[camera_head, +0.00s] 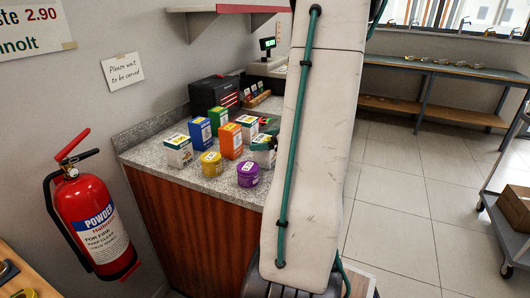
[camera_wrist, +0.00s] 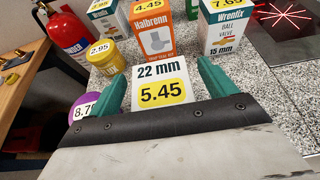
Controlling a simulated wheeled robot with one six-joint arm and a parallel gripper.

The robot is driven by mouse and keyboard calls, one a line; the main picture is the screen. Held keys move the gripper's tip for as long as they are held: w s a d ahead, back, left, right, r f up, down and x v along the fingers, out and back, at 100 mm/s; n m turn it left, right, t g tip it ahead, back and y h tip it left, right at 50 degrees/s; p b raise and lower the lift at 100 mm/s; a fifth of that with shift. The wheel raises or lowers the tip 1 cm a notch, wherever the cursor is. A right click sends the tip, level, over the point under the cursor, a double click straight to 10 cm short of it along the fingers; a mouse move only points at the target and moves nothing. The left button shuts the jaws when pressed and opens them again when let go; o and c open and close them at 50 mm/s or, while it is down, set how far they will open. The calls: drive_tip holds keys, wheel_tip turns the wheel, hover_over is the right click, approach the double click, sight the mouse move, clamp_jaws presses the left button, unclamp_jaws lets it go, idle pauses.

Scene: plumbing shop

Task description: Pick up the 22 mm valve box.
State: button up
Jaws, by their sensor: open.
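The 22 mm valve box (camera_wrist: 160,80) has a white top with "22 mm" and a yellow 5.45 price label in the wrist view. My gripper (camera_wrist: 163,88) has green fingers, one on each side of this box. The jaws are open, and I cannot tell whether either finger touches it. The box's lower part is hidden by my gripper.
An orange Halbrenn box (camera_wrist: 153,42) and a 15 mm Wrenfix ball valve box (camera_wrist: 222,36) stand just behind. A yellow tin (camera_head: 211,164) and a purple tin (camera_head: 248,174) are close on the left. Several more boxes crowd the granite counter (camera_head: 190,180). A fire extinguisher (camera_head: 92,222) hangs left.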

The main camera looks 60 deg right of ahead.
drive_tip(key=c, duration=1.3)
drive_tip(key=shift+r, duration=0.2)
